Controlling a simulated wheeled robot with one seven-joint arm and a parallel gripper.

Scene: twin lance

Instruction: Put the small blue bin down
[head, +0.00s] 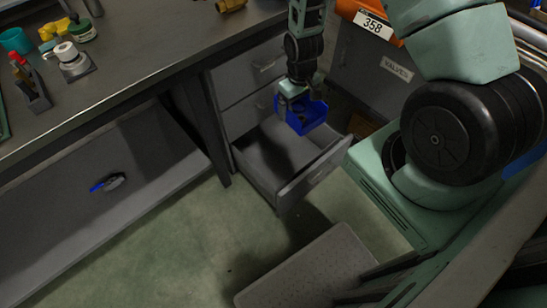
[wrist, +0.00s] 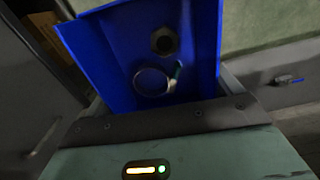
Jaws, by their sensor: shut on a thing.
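The small blue bin (head: 303,115) hangs from my gripper (head: 291,97) above an open drawer (head: 270,165) in the head view. My gripper is shut on the bin. In the wrist view the bin (wrist: 130,45) fills the upper middle, and a dark nut-like piece, a ring and a small pale and green item show inside it. The fingertips are partly hidden by the bin. The drawer is grey, pulled out from the cabinet under the workbench, and the part of its floor that shows looks bare.
The workbench (head: 130,75) above carries a tape dispenser (head: 73,62), a teal cup (head: 15,41) and other small items. A lower shelf (head: 90,205) holds a blue-handled tool (head: 106,183). An orange case marked 358 (head: 370,22) sits right. A grey step (head: 305,268) stands on the floor.

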